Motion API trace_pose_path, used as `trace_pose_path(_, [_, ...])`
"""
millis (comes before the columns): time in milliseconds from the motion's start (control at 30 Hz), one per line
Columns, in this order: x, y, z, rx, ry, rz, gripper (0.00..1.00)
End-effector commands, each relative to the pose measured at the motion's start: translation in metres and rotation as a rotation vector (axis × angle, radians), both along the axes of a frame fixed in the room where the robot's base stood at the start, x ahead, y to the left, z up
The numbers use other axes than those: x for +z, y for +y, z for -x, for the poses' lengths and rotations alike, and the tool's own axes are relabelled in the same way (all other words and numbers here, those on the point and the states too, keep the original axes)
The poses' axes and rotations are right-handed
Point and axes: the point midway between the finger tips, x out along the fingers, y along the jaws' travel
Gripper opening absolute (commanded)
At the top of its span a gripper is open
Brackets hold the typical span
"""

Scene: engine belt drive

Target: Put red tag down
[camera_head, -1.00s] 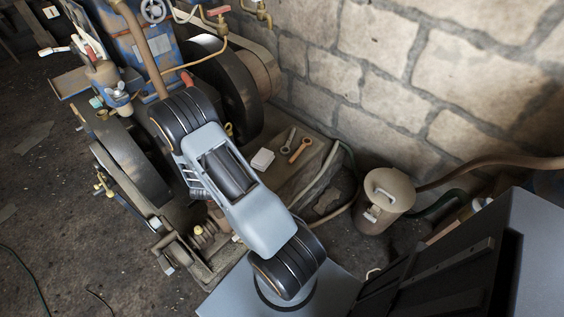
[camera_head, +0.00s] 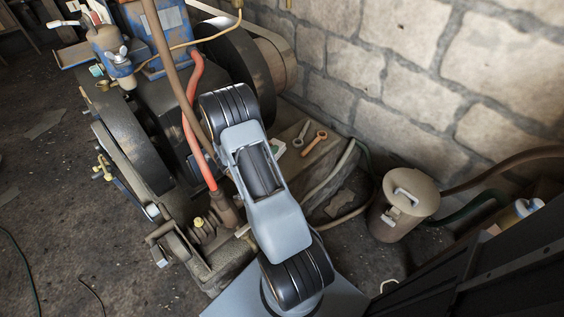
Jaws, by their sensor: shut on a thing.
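I cannot make out a red tag in the head view. My gripper does not show either. My arm's upper links and elbow fill the middle of the picture and hide what lies behind them. The engine (camera_head: 152,110) with its dark flywheels stands at the left and top, partly behind my arm.
A red hose (camera_head: 188,125) runs down the engine beside my elbow. Two wrenches, one grey (camera_head: 301,132) and one orange (camera_head: 315,142), lie on the ledge right of my elbow. A lidded can (camera_head: 402,205) stands by the stone wall (camera_head: 440,75). Open floor (camera_head: 40,190) lies at the left.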

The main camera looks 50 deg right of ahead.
Motion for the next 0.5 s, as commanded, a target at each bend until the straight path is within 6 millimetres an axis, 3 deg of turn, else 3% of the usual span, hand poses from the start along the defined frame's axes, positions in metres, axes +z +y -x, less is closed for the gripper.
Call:
trace_pose_path(33, [-0.015,-0.007,0.006,-0.002,0.004,-0.001,0.30])
trace_pose_path(200, [-0.038,-0.023,0.018,-0.001,0.001,-0.001,0.30])
trace_pose_path(500, [-0.051,-0.033,0.025,0.001,-0.001,0.000,0.30])
